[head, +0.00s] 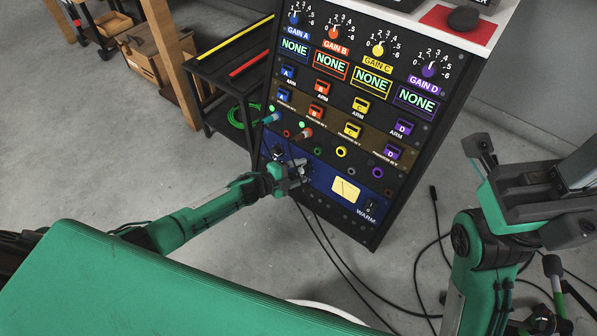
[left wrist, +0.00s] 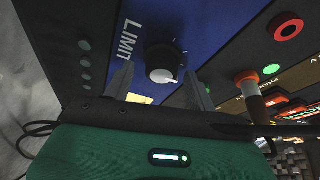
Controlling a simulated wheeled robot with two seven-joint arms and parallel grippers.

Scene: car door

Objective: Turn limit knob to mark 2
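The limit knob (left wrist: 162,66) is a dark round knob with a pale pointer on the blue panel, beside the word LIMIT in the left wrist view. A few white tick marks show around it; the mark numbers are too small to read. My left gripper (left wrist: 160,84) is open, with one finger on each side of the knob and gaps visible to both. My right gripper (head: 490,165) is open and empty at the right, away from the rack.
The black rack (head: 420,150) carries gain dials, NONE displays and coloured jacks. A blue plug (head: 271,118) and a red plug (head: 305,133) sit above the blue panel. Black cables (head: 340,262) hang to the floor. A dark shelf (head: 235,75) stands left of the rack.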

